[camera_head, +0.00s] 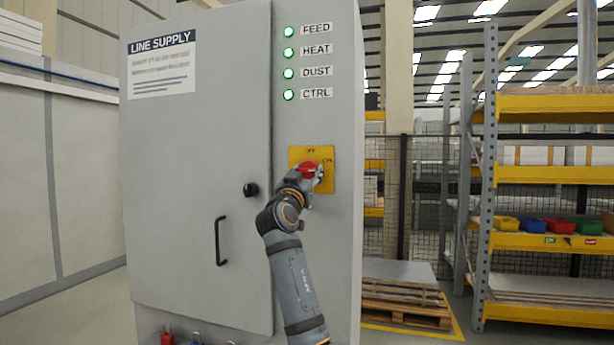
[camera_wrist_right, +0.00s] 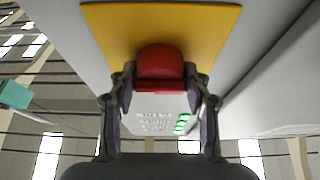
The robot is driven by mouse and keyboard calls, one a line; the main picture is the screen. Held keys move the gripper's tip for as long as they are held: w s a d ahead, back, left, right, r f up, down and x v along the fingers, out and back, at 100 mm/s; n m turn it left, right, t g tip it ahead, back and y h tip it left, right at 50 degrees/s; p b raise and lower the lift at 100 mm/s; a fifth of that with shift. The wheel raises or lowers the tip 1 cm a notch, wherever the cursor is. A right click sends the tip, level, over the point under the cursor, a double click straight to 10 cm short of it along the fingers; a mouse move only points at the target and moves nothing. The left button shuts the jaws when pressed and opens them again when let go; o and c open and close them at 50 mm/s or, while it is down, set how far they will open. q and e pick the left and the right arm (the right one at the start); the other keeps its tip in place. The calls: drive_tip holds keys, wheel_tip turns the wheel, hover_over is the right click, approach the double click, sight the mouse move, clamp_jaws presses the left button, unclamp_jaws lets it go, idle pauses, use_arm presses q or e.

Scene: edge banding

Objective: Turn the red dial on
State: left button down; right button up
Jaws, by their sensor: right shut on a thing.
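The red dial (camera_head: 309,169) sits on a yellow plate (camera_head: 329,184) on the right front panel of a grey LINE SUPPLY cabinet. OFF is printed above the dial and ON to its upper right. My right gripper (camera_head: 306,178) is at the dial, shut on it. In the right wrist view the dial (camera_wrist_right: 160,66) sits between the two fingers of the gripper (camera_wrist_right: 160,98), in front of the yellow plate (camera_wrist_right: 215,25). The fingers hide part of the dial, and its exact angle is hard to tell. My left gripper is not in view.
Green lamps (camera_head: 289,63) labelled FEED, HEAT, DUST and CTRL are lit above the plate. The cabinet door has a black handle (camera_head: 220,241) and a black knob (camera_head: 250,189). A pallet (camera_head: 405,303) and shelving (camera_head: 548,242) with coloured bins stand to the right.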

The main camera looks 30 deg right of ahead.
drive_tip(key=shift+w+f, duration=0.1)
drive_tip(key=shift+f, duration=0.05)
drive_tip(key=o, duration=1.2)
drive_tip(key=shift+d, duration=0.1)
drive_tip(key=shift+c, duration=0.2)
drive_tip(key=v, duration=1.2)
